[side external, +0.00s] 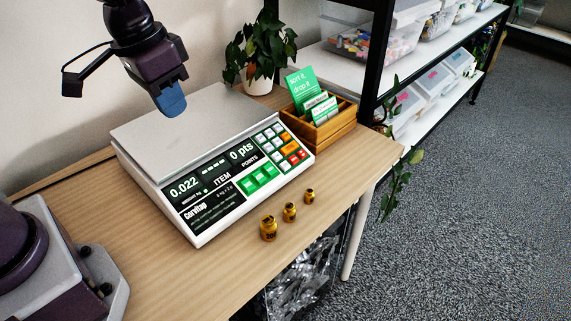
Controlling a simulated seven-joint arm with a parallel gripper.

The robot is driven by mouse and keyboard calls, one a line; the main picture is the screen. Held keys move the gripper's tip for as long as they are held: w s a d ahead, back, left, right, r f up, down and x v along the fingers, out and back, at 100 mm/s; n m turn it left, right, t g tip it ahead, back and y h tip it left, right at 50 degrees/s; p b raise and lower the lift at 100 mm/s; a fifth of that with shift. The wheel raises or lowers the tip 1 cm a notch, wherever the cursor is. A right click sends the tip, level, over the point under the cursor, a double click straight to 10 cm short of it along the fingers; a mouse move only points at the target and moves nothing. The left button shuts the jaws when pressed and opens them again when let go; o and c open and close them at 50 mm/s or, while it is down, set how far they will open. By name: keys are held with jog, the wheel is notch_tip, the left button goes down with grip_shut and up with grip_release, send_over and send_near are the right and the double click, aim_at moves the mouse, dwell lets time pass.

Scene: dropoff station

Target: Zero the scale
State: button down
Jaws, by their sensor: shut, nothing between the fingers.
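The scale (185,131) stands on the wooden table with its flat grey weighing plate on top. Nothing rests on the plate. Its left display reads 0.022 (184,187) and the other reads 0 pts (241,152). The keypad (277,147) at the right of its front panel has white, orange and red keys, with green keys (258,179) below. Key labels are too small to read. My gripper (172,106), with blue fingertips, is shut and empty. It hangs above the weighing plate, apart from it, behind the keypad and displays.
Several brass weights, one of them large (268,228), stand on the table in front of the scale. A wooden box (318,127) with green cards sits right of the scale. A potted plant (258,50) stands behind. The shelf rack (379,60) rises at the right.

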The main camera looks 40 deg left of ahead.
jog(key=h, duration=0.2)
send_over(285, 166)
jog(key=s+d, duration=0.4)
jog(key=s, duration=0.2)
notch_tip(285, 166, down, 14)
jog(key=w+m+t, duration=0.1)
jog(key=w+t, duration=0.2)
jog(key=w, duration=0.3)
jog(key=shift+w+d+r+t, duration=0.2)
jog(key=shift+w+d+t, duration=0.1)
jog(key=shift+a+f, duration=0.6)
jog(key=shift+f, duration=0.75)
jog(key=shift+a+f, duration=0.55)
jog(key=shift+f, duration=0.8)
jog(key=shift+a+f, duration=0.6)
jog(key=shift+f, duration=0.75)
jog(key=shift+a+f, duration=0.1)
jog(key=shift+f, duration=0.25)
